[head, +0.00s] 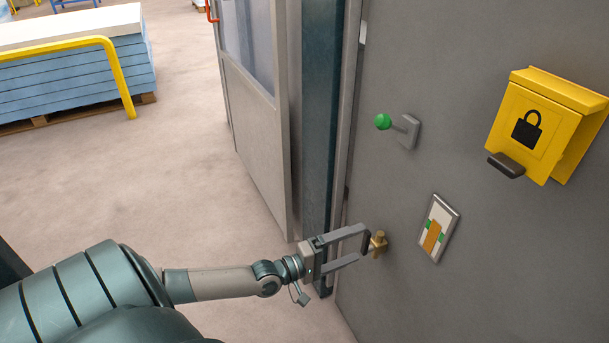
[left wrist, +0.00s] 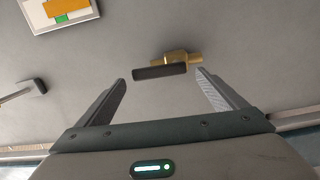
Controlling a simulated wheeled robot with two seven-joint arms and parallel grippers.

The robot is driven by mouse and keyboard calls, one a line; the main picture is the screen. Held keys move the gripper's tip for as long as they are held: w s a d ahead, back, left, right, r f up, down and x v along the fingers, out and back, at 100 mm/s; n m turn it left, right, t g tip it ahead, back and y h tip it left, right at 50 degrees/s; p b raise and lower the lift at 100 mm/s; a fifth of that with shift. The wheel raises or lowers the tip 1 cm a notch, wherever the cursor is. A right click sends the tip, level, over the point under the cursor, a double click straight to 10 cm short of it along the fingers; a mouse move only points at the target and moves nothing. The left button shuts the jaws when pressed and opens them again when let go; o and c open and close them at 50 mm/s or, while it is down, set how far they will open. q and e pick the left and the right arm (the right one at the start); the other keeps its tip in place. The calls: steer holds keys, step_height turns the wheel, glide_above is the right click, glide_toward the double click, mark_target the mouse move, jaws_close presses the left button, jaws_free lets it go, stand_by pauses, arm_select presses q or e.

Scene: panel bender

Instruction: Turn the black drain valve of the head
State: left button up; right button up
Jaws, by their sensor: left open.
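The drain valve is a small brass body (head: 378,245) with a black lever handle (head: 366,243), mounted on the grey machine panel. In the left wrist view the black handle (left wrist: 160,72) lies crosswise in front of the brass body (left wrist: 178,59). My left gripper (head: 364,245) is open, its two fingers (left wrist: 169,82) to either side of the valve handle. In the left wrist view the handle sits just beyond the fingertips, between them, and nothing is gripped. Contact with the handle cannot be told. My right gripper is not in view.
A gauge plate (head: 436,228) with an orange bar is right of the valve. A green-knobbed lever (head: 384,122) and a yellow lock box (head: 541,124) are above. An open door (head: 254,120) stands left. The floor (head: 180,180) further left is clear up to a sheet stack (head: 75,85).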

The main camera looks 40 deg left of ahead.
arm_select(q)
steer(key=v, duration=1.5)
steer(key=shift+s+b, duration=0.2)
steer(key=shift+b, duration=0.1)
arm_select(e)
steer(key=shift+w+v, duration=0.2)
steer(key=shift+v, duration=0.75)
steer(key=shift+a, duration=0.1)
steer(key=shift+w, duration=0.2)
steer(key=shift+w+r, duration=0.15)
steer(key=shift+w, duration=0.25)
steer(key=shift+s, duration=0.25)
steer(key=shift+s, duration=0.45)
